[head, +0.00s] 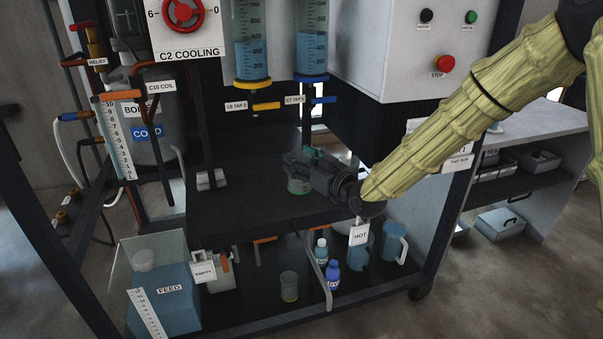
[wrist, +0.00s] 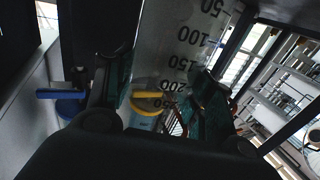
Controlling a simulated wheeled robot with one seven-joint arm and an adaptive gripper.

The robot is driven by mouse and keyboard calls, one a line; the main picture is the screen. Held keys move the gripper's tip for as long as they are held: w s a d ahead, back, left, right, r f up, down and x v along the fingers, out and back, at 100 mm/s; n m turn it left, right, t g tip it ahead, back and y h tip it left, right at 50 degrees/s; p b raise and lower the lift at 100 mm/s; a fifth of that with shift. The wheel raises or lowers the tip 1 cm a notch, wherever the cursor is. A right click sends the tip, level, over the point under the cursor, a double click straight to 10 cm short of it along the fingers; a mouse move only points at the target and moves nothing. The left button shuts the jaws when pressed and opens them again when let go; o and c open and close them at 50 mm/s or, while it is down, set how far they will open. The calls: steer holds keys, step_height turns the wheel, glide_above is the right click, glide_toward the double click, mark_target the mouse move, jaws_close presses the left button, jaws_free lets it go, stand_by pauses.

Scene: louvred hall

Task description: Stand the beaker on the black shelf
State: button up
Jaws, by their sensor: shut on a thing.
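The clear beaker (head: 298,187) has a greenish base and looks upright in the head view. My gripper (head: 305,165) is shut on its upper part, reaching in from the right. In the wrist view the beaker's wall (wrist: 180,50), with printed volume marks, fills the space between the fingers (wrist: 160,95). The black shelf (head: 240,205) is a flat dark board behind and below the beaker. I cannot tell whether the beaker's base touches it. The gripper hides part of the beaker's rim.
Measuring columns with a yellow tap (head: 266,106) and a blue tap (head: 323,100) hang above the shelf. A small block (head: 211,180) is at its left. Below stand another beaker (head: 289,287), a blue bottle (head: 333,274) and jugs (head: 395,243). The shelf's left middle is clear.

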mark_target(302, 171)
steer(key=shift+d+f+b, duration=0.1)
steer(key=shift+f+b, duration=0.25)
steer(key=shift+f, duration=1.3)
steer(key=shift+f, duration=0.15)
steer(key=o, duration=1.2)
steer(key=shift+o, duration=0.2)
steer(key=p+v, duration=0.2)
steer(key=v, duration=1)
